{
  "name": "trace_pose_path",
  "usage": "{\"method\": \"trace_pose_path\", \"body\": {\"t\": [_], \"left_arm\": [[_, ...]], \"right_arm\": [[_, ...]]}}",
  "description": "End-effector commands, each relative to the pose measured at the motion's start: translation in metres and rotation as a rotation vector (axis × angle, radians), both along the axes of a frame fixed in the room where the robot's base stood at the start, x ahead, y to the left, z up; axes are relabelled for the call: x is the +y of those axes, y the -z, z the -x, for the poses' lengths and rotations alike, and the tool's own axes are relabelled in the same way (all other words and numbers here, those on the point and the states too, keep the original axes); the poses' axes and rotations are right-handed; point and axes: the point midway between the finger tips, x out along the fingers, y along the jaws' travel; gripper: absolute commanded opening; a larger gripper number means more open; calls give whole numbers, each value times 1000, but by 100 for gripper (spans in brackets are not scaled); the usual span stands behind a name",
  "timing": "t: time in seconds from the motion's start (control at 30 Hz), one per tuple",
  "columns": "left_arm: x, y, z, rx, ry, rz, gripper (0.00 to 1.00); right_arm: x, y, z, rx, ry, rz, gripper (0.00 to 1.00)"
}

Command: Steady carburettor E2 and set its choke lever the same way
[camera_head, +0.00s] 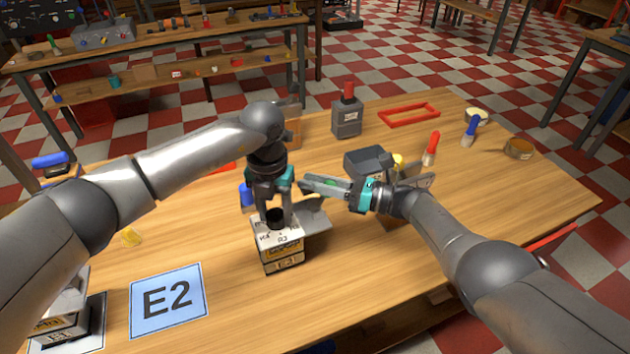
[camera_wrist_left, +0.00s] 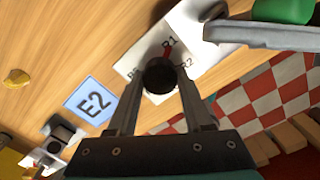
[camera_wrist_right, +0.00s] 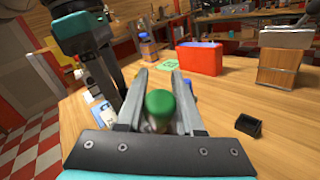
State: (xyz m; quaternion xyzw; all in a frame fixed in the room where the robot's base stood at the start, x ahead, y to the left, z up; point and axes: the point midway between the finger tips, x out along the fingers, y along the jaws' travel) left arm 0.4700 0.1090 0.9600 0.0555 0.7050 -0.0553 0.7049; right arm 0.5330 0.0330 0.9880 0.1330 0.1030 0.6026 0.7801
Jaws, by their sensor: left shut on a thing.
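Carburettor E2 (camera_head: 283,257) is a small boxy unit with a pale top and labelled front, upright on the wooden bench. My left gripper (camera_head: 275,212) points down over it, shut on a round black part on its top; the black part (camera_wrist_left: 160,76) sits between the fingertips in the left wrist view, beside small printed marks. My right gripper (camera_head: 325,188) is level, right of and above the carburettor. Its fingers look apart, with a green knob (camera_wrist_right: 160,103) between them; whether they touch it is unclear. The choke lever's setting cannot be told.
A blue E2 card (camera_head: 168,299) lies left of the carburettor. Another carburettor (camera_head: 62,318) stands at the lower left, partly hidden by my arm.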

Motion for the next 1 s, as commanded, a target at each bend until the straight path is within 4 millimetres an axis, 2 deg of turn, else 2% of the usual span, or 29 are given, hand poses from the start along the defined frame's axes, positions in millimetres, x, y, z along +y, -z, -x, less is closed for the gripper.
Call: {"method": "trace_pose_path", "body": {"t": [0.03, 0.3, 1.0], "left_arm": [[0, -1, 0, -2, 0, 1, 0], [0, -1, -1, -2, 0, 1, 0], [0, -1, -1, -2, 0, 1, 0]], "right_arm": [[0, 0, 0, 0, -1, 0, 28], [0, 0, 0, 0, -1, 0, 0], [0, 0, 0, 0, -2, -1, 0]]}}
